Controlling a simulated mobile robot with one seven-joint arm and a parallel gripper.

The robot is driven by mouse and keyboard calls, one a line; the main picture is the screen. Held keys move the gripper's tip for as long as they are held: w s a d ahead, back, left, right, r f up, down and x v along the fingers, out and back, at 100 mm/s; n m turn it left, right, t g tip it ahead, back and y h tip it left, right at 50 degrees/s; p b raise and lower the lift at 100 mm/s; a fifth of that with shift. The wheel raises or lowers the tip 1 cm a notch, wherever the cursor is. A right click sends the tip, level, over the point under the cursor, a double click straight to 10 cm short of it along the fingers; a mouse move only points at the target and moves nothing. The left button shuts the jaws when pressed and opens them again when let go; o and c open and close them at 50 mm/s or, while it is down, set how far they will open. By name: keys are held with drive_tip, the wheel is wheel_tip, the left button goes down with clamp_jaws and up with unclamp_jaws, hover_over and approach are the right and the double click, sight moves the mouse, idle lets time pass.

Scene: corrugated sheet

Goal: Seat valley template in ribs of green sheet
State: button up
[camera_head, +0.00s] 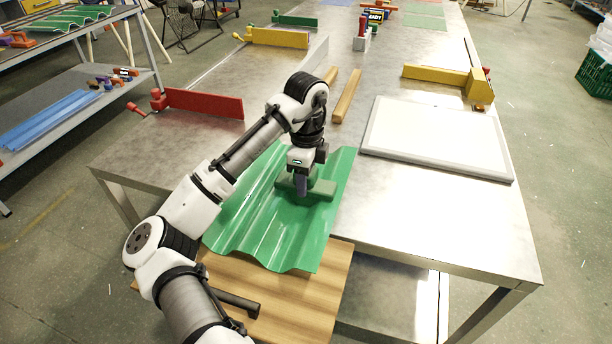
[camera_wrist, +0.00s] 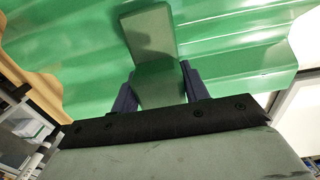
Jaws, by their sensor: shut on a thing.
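The green corrugated sheet (camera_head: 262,215) lies at the near end of the metal table, its ribs running toward me, and its wavy near edge lies over a wooden board. The valley template is a dull green block (camera_head: 322,189) with a flat arm. My gripper (camera_head: 302,186) is shut on it, over the right-middle part of the sheet. In the wrist view the template (camera_wrist: 150,35) shows between my two dark blue fingers (camera_wrist: 158,92), with the sheet (camera_wrist: 70,55) behind it. I cannot tell whether the template touches the ribs; its underside is hidden.
The wooden board (camera_head: 315,300) sticks out at the table's near edge. A white-topped panel (camera_head: 435,135) lies to the right. Wooden bars (camera_head: 347,95) lie behind the sheet. A red clamp plate (camera_head: 205,103) stands left and a yellow one (camera_head: 435,76) back right.

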drive_tip(key=shift+f, duration=0.2)
drive_tip(key=o, duration=1.3)
drive_tip(key=shift+c, duration=0.2)
